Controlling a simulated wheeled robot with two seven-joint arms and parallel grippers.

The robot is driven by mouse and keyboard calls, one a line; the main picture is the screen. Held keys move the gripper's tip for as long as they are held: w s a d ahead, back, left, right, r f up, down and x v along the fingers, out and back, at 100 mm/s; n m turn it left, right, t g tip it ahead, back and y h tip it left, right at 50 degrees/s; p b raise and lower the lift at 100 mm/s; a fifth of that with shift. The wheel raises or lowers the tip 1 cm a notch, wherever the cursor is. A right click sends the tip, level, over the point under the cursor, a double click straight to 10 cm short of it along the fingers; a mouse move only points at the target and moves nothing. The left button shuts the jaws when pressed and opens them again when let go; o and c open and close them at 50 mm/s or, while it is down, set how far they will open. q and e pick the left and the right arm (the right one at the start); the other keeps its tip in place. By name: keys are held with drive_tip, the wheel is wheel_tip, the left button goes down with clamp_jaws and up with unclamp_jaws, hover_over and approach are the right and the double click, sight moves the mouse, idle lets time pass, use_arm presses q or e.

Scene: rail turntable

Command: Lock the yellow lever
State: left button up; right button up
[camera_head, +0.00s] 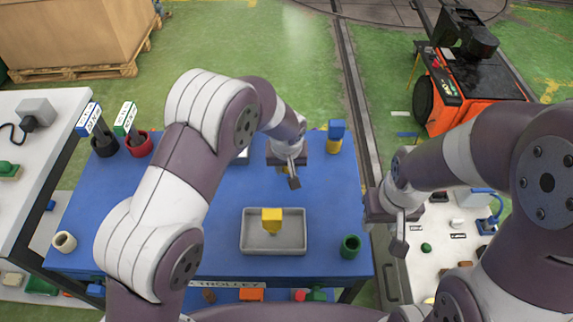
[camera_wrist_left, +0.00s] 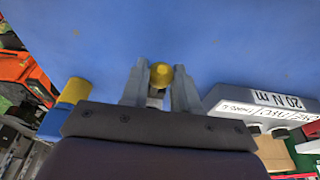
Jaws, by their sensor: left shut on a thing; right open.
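My left gripper (camera_head: 292,180) is over the back middle of the blue table, pointing down. In the left wrist view its fingers (camera_wrist_left: 160,90) are shut on a round yellow knob (camera_wrist_left: 160,74), which looks like the end of the yellow lever. The rest of the lever is hidden by the fingers. A separate yellow piece (camera_head: 272,214) on a short stem stands in a grey tray (camera_head: 250,245) in front of the gripper. My right gripper (camera_head: 398,240) is open and empty, beyond the table's right edge.
A blue-and-yellow cylinder (camera_head: 335,137) stands right of the left gripper. A green cup (camera_head: 350,246) stands right of the tray; black and red cups (camera_head: 138,146) stand at the left.

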use_arm(q)
drive_tip(key=shift+w+r, duration=0.1)
drive_tip(key=shift+r, duration=0.05)
drive_tip(key=shift+w+r+p, duration=0.35)
drive_tip(key=shift+r+p, duration=0.25)
drive_tip(key=shift+w+r+p, duration=0.35)
drive_tip(key=shift+r+p, duration=0.2)
drive_tip(key=shift+r, duration=0.1)
drive_tip(key=shift+w, duration=0.15)
drive_tip(key=shift+r, duration=0.15)
drive_tip(key=shift+w+r+p, duration=0.45)
drive_tip(key=shift+w+p, duration=0.05)
drive_tip(key=shift+w, duration=0.1)
